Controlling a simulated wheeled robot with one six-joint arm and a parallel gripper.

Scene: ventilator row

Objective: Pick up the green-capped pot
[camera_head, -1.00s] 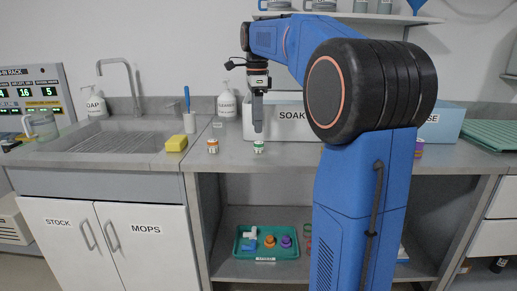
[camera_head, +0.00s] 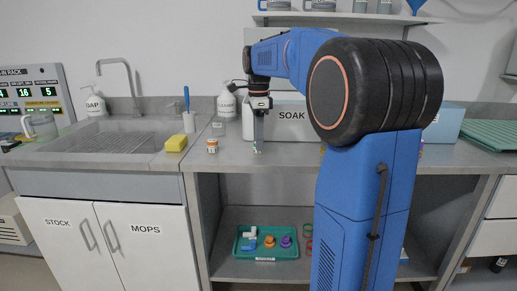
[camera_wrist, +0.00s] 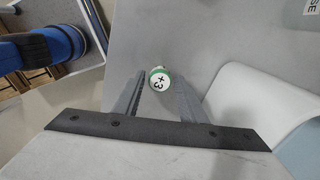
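The green-capped pot (camera_wrist: 160,80) shows in the wrist view as a white round top marked "+3" with a green rim. It lies between the tips of my gripper (camera_wrist: 160,88), with a slim gap appearing on either side. In the head view my gripper (camera_head: 258,147) points straight down at the counter, and its fingers hide most of the pot. My gripper looks open around the pot, which stands on the counter.
An orange-capped pot (camera_head: 212,146) stands to the left on the grey counter (camera_head: 230,158). A yellow sponge (camera_head: 176,143) lies by the sink. The white SOAK box (camera_head: 290,122) stands close behind my gripper. A teal tray (camera_head: 240,250) is on the shelf below.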

